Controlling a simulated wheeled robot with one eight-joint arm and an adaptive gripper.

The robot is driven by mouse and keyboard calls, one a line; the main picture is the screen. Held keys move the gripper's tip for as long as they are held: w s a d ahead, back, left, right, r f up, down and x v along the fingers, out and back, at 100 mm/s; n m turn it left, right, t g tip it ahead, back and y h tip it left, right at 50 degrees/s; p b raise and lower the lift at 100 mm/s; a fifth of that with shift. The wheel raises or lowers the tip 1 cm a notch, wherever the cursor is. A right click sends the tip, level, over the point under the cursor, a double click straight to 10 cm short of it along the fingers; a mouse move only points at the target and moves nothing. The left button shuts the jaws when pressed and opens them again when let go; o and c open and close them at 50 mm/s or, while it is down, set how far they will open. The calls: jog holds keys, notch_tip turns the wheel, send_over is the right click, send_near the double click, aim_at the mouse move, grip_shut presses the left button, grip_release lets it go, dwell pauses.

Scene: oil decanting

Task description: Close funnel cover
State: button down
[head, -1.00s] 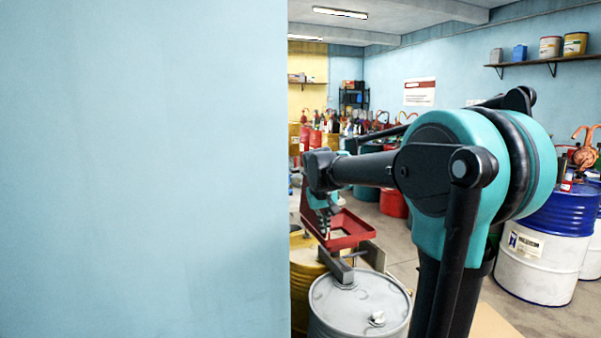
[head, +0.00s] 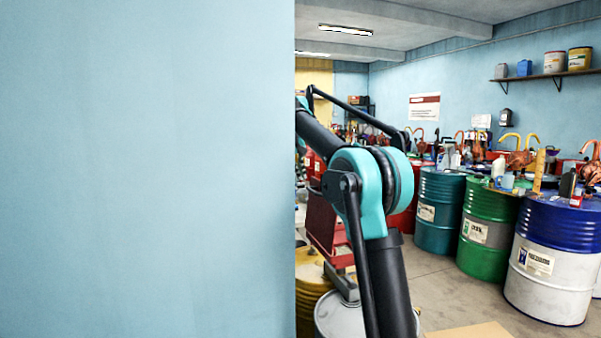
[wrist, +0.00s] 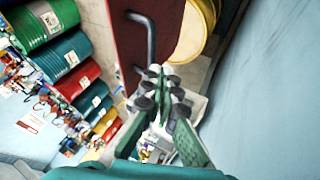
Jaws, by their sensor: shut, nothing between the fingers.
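The funnel's red cover (head: 321,218) stands steeply raised in the head view, partly hidden by the blue wall and my arm. A strip of the red funnel rim (head: 341,261) shows below it. In the wrist view the cover is a dark red panel (wrist: 181,12) with a grey bar handle (wrist: 150,42) along it. My gripper (wrist: 166,72) is shut and empty, its fingertips close to the panel's lower end and the end of the handle in the picture. I cannot tell whether they touch. In the head view my gripper is hidden behind the wall.
A blue wall (head: 150,170) fills the left of the head view and runs along the right of the wrist view (wrist: 265,90). A grey drum (head: 338,318) stands below the funnel beside a yellow drum (head: 311,282).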

aim_at(311, 190)
jog(key=x, duration=0.6)
jog(key=shift+f, duration=0.2)
jog(key=shift+w+d, duration=0.1)
jog(key=shift+d, duration=0.05)
jog(key=shift+w+d+r+y, duration=0.15)
jog(key=shift+d+y, duration=0.15)
jog(key=shift+d, duration=0.4)
jog(key=w+d+f+m+g+y, duration=0.1)
jog(key=w+d+f+y, duration=0.3)
jog(key=d, duration=0.6)
jog(key=w+d+f+m+g+y, duration=0.1)
jog(key=d+f+g+y, duration=0.3)
jog(key=d, duration=0.6)
jog(key=shift+w+d+f+t+y, duration=0.35)
jog(key=shift+d+f, duration=0.55)
jog(key=shift+f, duration=0.55)
jog(key=shift+w+d+f+t+y, duration=0.1)
jog(key=shift+w+d+f+t, duration=0.25)
jog(key=shift+d+f, duration=0.85)
jog(key=shift+w+d+f+t+y, duration=0.25)
jog(key=shift+d+f+t, duration=0.3)
jog(key=shift+f, duration=1.15)
